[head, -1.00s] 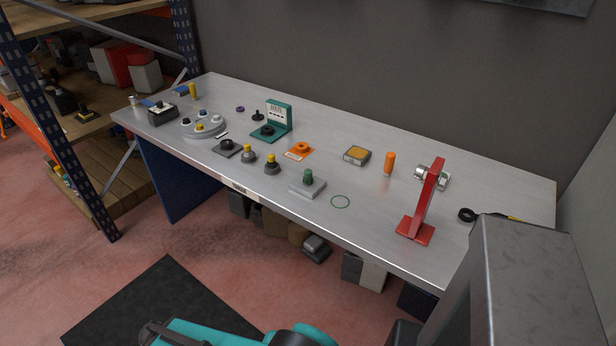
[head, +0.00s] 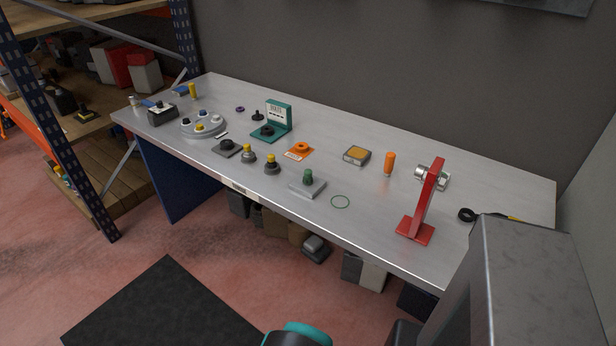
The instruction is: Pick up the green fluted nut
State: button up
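The green fluted nut (head: 308,177) stands upright on a small grey block (head: 308,189) near the front edge of the workbench, right of the middle. My gripper is not in view. Only a teal and black part of my arm shows at the bottom edge, in front of the bench and well away from the nut.
The metal workbench (head: 400,180) holds a red stand (head: 421,205) and an orange cylinder (head: 389,164) to the right. A grey metal housing (head: 520,285) blocks the lower right.

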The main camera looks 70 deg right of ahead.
aim_at(307, 179)
jog(key=z, duration=4.75)
jog(key=i, duration=0.1)
jog(key=u, duration=2.95)
jog(key=k, duration=0.95)
jog(key=u, duration=0.15)
jog(key=i, duration=0.65)
jog(key=z, duration=0.1)
